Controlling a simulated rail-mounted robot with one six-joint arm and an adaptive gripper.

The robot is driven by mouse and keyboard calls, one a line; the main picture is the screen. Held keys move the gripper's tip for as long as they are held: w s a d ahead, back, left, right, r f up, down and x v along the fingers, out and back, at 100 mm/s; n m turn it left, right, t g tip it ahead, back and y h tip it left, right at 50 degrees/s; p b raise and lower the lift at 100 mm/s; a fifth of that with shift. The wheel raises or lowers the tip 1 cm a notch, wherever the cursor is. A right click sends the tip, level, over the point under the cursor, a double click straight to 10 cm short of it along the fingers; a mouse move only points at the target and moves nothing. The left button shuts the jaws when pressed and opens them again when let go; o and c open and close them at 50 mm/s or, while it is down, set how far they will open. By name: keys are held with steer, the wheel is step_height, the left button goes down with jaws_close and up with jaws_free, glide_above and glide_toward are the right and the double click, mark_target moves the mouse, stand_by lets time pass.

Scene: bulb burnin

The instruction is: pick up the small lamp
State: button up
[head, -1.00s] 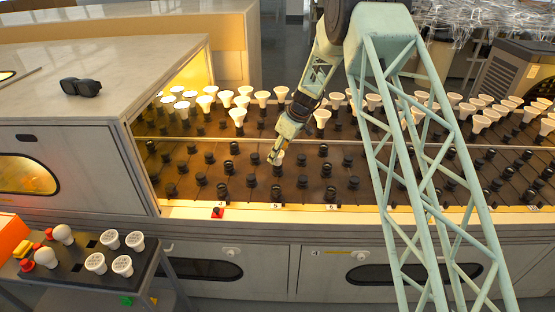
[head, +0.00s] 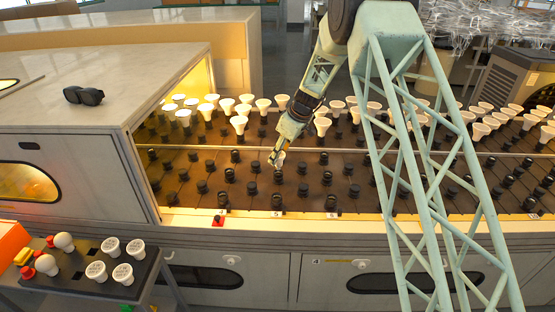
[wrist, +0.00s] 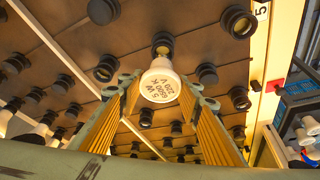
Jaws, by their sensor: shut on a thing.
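The small lamp (wrist: 160,82) is white with printed text on its round face, which is turned toward the wrist camera. My gripper (wrist: 163,88) has its two yellow-padded fingers on either side of it and is shut on it. In the head view, my gripper (head: 274,162) is over the front rows of dark sockets, with the pale lamp (head: 281,157) partly hidden at its tips. A dark socket shows just beyond the lamp in the wrist view; whether the lamp's base is clear of it I cannot tell.
The socket deck (head: 180,192) holds rows of black sockets, with several white lamps (head: 239,123) standing farther back. A hood (head: 115,80) with sunglasses (head: 83,96) on top stands at left. A cart (head: 75,284) with several lamps is at front left.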

steer(key=s+d+r, duration=0.1)
steer(key=s+d, duration=0.9)
steer(key=s, duration=0.2)
steer(key=shift+d+r, duration=0.15)
stand_by(0.7)
